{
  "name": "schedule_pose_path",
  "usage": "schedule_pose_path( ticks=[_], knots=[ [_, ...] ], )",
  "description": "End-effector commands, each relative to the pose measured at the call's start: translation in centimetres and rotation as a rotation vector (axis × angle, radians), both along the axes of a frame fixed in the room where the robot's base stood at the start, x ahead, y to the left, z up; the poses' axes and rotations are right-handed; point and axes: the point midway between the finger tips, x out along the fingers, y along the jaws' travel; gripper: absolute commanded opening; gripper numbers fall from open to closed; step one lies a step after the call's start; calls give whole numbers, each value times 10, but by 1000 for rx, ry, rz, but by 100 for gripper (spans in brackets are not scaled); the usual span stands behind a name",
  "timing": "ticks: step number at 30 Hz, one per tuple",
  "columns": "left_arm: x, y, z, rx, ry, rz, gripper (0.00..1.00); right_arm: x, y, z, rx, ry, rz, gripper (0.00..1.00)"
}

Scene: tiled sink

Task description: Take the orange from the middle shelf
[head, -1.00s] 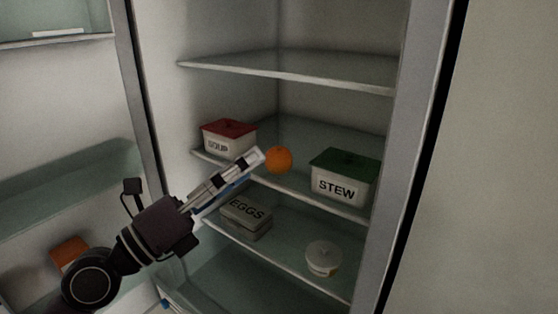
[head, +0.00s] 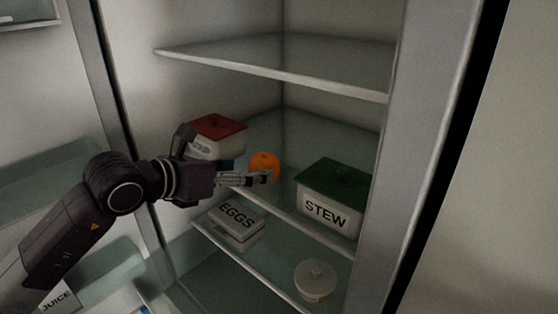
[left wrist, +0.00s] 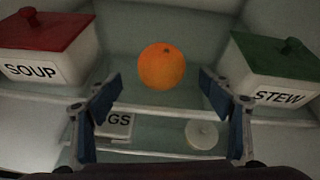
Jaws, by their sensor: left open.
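The orange (head: 264,166) sits on the middle shelf (head: 276,207) of the fridge, between the soup box and the stew box. My left gripper (head: 268,177) is at the front of that shelf, just before the orange. In the left wrist view the orange (left wrist: 161,66) lies centred beyond the two open fingers (left wrist: 160,98). The fingers stand apart with nothing between them, and no contact with the orange shows. My right gripper is in neither view.
The soup box (head: 217,136) with a red lid stands left of the orange, partly behind my wrist. The green-lidded stew box (head: 332,197) stands to the right. An egg box (head: 236,221) and a round white container (head: 315,279) are on the shelf below. Another shelf (head: 270,70) is above.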

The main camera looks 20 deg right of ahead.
Motion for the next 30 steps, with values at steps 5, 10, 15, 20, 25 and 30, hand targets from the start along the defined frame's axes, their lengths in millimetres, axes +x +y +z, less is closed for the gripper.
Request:
schedule_pose_path(
  ticks=[5, 10, 15, 20, 25, 30],
  knots=[
    [10, -14, -4, 2, 2, 0, 73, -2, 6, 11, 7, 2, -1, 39],
    [17, -25, -6, 2, 1, 0, 73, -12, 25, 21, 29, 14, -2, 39],
    [28, -43, -7, 1, 1, -1, 73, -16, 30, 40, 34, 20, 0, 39],
    [38, -56, -16, 1, 2, -1, 73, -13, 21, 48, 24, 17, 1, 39],
    [42, -60, -21, 1, -1, 1, 73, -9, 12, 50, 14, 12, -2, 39],
    [42, -60, -21, 1, -1, 0, 73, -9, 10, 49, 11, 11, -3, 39]
  ],
)
